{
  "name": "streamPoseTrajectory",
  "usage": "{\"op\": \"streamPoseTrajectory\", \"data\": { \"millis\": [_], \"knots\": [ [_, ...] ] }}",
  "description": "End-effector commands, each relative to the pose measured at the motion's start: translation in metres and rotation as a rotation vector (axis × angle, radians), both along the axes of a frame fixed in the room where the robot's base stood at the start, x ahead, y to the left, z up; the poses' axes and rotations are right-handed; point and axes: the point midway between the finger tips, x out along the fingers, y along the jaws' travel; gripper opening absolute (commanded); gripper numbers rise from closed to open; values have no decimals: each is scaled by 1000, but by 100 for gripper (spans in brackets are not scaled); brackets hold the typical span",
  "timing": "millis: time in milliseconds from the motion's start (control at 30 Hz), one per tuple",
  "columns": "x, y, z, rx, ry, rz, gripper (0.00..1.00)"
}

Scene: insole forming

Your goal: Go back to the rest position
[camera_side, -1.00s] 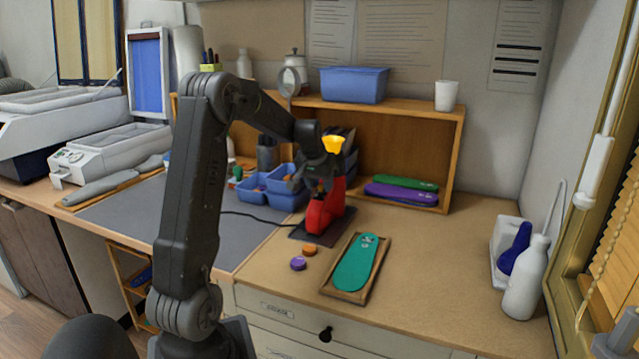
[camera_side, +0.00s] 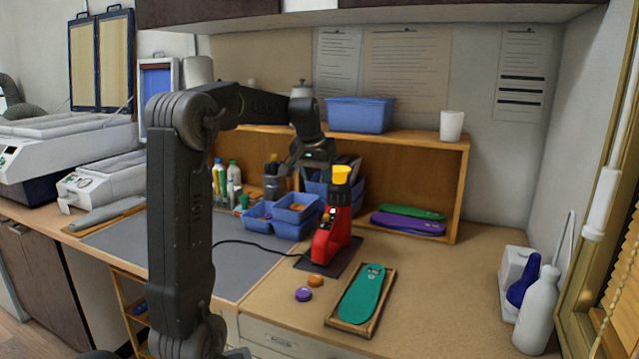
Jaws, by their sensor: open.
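My gripper (camera_side: 308,182) is open and empty. It hangs pointing down above the blue bins, just left of the red device with a yellow top (camera_side: 333,225). It looks apart from the device, though the depth between them is hard to judge. My fingertips are small and dark in this view. A green insole (camera_side: 361,296) lies in a wooden tray (camera_side: 372,323) on the front of the bench.
An orange disc (camera_side: 315,281) and a purple disc (camera_side: 303,294) lie left of the tray. A wooden shelf (camera_side: 459,190) holds purple and green insoles (camera_side: 408,222). White bottles (camera_side: 537,305) stand at right. The bench right of the tray is clear.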

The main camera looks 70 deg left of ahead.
Motion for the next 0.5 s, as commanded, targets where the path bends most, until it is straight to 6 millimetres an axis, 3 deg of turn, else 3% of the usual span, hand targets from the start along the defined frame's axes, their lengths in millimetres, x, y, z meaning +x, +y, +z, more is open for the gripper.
{"op": "streamPoseTrajectory", "data": {
  "millis": [500],
  "knots": [
    [1, -5, 2, 2, -1, -9, 44]
  ]
}}
